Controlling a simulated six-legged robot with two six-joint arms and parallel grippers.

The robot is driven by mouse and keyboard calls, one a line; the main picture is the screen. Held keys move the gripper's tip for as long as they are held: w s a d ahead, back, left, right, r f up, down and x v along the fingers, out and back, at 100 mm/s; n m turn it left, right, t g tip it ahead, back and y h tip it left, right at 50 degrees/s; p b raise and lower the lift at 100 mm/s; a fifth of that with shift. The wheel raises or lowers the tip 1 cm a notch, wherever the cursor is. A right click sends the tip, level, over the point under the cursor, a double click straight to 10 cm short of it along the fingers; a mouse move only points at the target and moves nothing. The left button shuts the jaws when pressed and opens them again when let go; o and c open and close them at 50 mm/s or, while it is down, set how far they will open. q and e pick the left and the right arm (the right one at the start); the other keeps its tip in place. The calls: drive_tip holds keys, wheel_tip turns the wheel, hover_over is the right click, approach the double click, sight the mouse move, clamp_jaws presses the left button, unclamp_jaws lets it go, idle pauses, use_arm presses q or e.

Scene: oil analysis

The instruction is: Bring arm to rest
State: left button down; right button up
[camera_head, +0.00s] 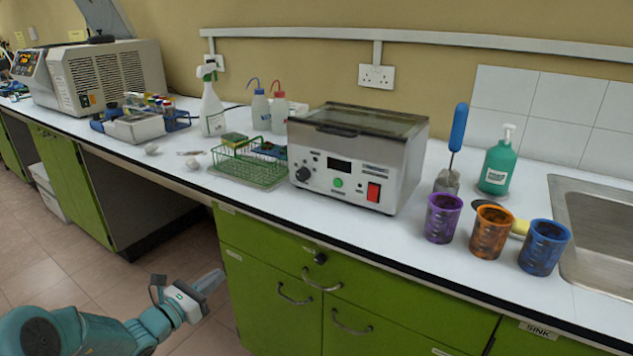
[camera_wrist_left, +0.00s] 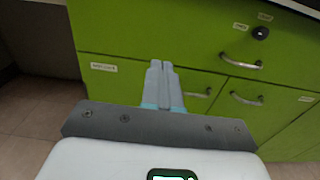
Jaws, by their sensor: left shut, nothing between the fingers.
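My left gripper (camera_head: 210,281) is low in front of the green cabinet, below the bench top, at the lower left of the head view. It also shows in the left wrist view (camera_wrist_left: 162,85), with its two fingers together and nothing between them. The fingers point toward the green cabinet front (camera_wrist_left: 130,35); I cannot tell the exact gap to it. My teal left arm comes in from the lower left corner. My right gripper is not in either view.
The white bench top (camera_head: 330,225) holds a metal bath (camera_head: 340,185), a green wire rack (camera_head: 250,170), several bottles, and purple (camera_head: 442,218), orange (camera_head: 490,231) and blue (camera_head: 543,247) cups beside a sink (camera_head: 600,235). Drawer handles (camera_head: 295,295) stick out. Floor (camera_head: 60,255) at left is clear.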

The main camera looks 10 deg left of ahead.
use_arm(q)
drive_tip(key=s+d+f+m+g+h, duration=0.1)
drive_tip(key=s+d+f+m+g, duration=0.5)
drive_tip(key=d+f, duration=0.25)
drive_tip(key=s+d+f+m+g+h, duration=0.2)
drive_tip(key=s+d+f+m+g, duration=0.1)
drive_tip(key=s+d+f+g, duration=0.45)
drive_tip(key=s+d+f+m+g+y, duration=0.25)
drive_tip(key=s+f+m, duration=0.25)
drive_tip(key=s+m, duration=0.25)
drive_tip(key=s+d+f+m+g+y, duration=0.1)
drive_tip(key=s+d+f+m+y, duration=0.15)
drive_tip(key=s+f+m, duration=0.5)
drive_tip(key=s+d+r+m, duration=0.2)
drive_tip(key=s+d+m, duration=0.1)
drive_tip(key=s+m, duration=0.15)
wheel_tip(320, 180, up, 18)
drive_tip(key=m+p, duration=0.1)
drive_tip(key=p, duration=1.7)
drive_tip(key=shift+w+t, duration=0.4)
drive_tip(key=shift+w, duration=0.05)
drive_tip(key=shift+a, duration=0.1)
